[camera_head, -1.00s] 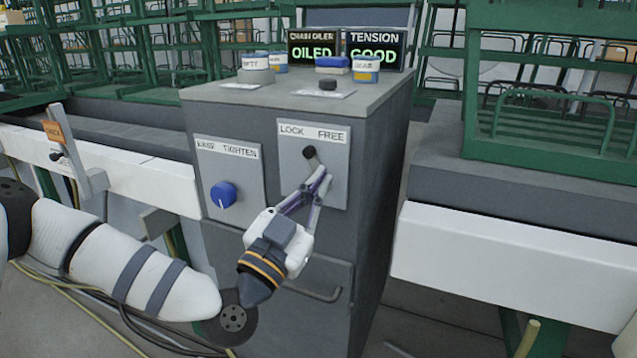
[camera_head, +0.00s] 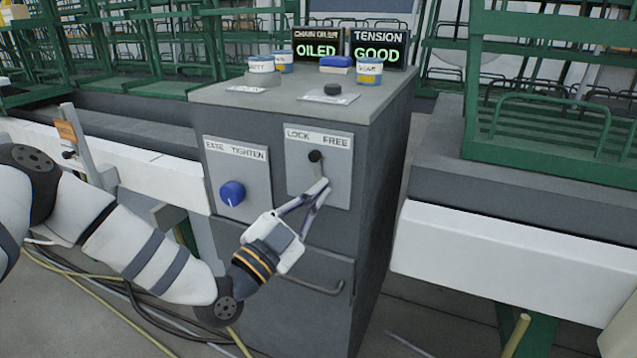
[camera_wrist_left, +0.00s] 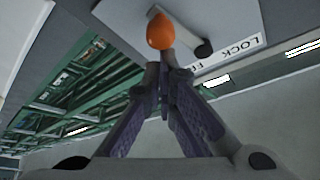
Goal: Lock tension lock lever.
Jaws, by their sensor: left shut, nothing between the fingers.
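The tension lock lever (camera_head: 319,170) is on a grey plate (camera_head: 338,190) labelled LOCK on the left and FREE on the right. Its black hub shows at the top, and its grey arm points down, slightly right. In the left wrist view the lever's arm (camera_wrist_left: 184,30) runs from the black hub to an orange knob (camera_wrist_left: 160,30). My left gripper (camera_head: 324,188) is shut and empty, its fingertips at the lever's lower end, hiding the knob in the head view. The tips (camera_wrist_left: 163,62) appear close to the knob; I cannot tell if they touch. My right gripper is not in view.
A blue knob (camera_head: 232,193) on the EASE/TIGHTEN plate sits left of the lever. A drawer handle (camera_head: 316,286) is below. Green racks flank the cabinet.

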